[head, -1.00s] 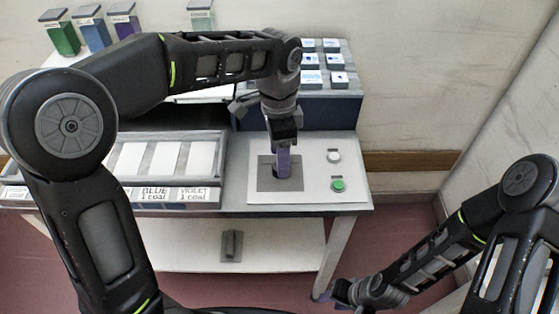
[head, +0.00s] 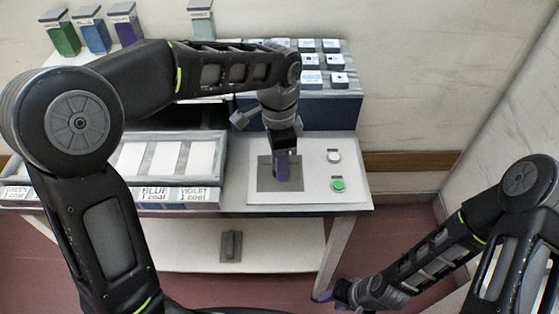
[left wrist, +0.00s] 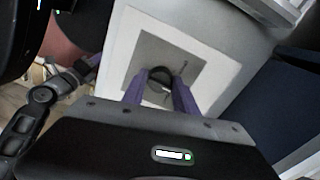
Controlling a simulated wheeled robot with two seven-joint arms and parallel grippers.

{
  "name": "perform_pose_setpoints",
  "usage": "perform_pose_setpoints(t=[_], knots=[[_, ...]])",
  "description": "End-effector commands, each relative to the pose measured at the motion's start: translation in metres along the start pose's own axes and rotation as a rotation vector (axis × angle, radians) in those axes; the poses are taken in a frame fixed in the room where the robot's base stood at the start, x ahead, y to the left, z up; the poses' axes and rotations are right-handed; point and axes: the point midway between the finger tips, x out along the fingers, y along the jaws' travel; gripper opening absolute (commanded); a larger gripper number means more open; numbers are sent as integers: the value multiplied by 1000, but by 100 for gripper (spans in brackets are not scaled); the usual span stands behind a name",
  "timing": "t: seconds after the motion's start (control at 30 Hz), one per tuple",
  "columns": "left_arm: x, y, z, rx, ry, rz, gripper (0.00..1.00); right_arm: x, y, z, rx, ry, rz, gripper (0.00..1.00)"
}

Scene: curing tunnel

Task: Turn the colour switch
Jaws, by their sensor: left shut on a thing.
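The colour switch shows in the left wrist view as a dark round knob (left wrist: 160,75) on a grey square plate (left wrist: 143,52). In the head view the grey plate (head: 265,182) lies on a white panel, and my gripper hides most of the knob. My left gripper (head: 282,178) points down over the plate. In the left wrist view its purple fingers (left wrist: 159,98) stand on either side of the knob, shut on it. My right gripper (head: 328,297) is low at the right, beside the table leg; its jaw opening is too small to tell.
A white button (head: 334,156) and a green button (head: 338,185) sit right of the plate. A blue box with several labelled blocks (head: 312,78) stands behind. A tray with labelled slots (head: 160,172) lies to the left. Coloured containers (head: 93,33) stand at the back left.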

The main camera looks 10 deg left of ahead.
Motion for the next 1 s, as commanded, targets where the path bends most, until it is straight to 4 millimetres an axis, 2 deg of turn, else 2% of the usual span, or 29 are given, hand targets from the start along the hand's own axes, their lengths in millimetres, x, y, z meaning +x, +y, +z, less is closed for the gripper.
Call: perform_pose_setpoints(t=[0.2, 0.67, 1.0], knots=[[-1, -1, 0, -1, 1, -2, 0, 0, 0, 0, 0, 0, 0, 36], [-1, -1, 0, -63, 5, -3, 0, 0, 0, 0, 0, 0, 0, 36], [-1, -1, 0, -280, 18, -4, 0, -1, 0, 0, 0, 0, 0, 36]])
